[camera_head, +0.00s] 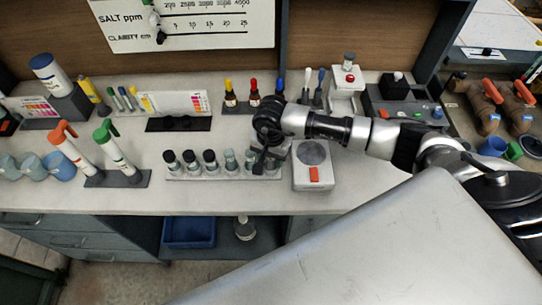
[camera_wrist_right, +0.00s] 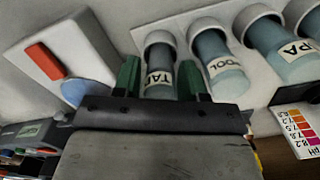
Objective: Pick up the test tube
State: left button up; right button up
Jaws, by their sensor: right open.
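Several tubes stand in a row in a white rack (camera_head: 205,177) on the counter, the ones at left with black caps. In the right wrist view, a grey-blue test tube labelled TAP (camera_wrist_right: 158,61) stands in a white ring, with tubes labelled POOL (camera_wrist_right: 216,68) and SPA (camera_wrist_right: 270,38) beside it. My right gripper (camera_head: 259,165) is over the right end of the rack. In the right wrist view its green fingertips (camera_wrist_right: 158,78) are open, one on each side of the TAP tube. Contact cannot be told. My left gripper is not in view.
A white device with an orange button (camera_head: 314,174) stands just right of the rack; it also shows in the wrist view (camera_wrist_right: 45,62). Dropper bottles (camera_head: 254,93) stand behind. Orange- and green-topped tools (camera_head: 118,160) are at left. The front counter edge is clear.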

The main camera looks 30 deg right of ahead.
jog(key=shift+f, duration=0.3)
jog(key=c, duration=0.7)
jog(key=shift+o, duration=0.2)
jog(key=shift+r, duration=0.15)
jog(key=shift+w+r+b, duration=0.1)
jog(key=shift+r+b, duration=0.1)
jog(key=shift+b, duration=0.1)
jog(key=r, duration=0.1)
jog(key=r+b, duration=0.2)
jog(key=shift+s+d+r, duration=0.2)
jog(key=shift+s, duration=0.05)
jog(key=s+d+r+b, duration=0.4)
jog(key=s+d+r, duration=0.2)
jog(key=s, duration=0.3)
jog(key=shift+s+d+r, duration=0.15)
jog(key=shift+r, duration=0.35)
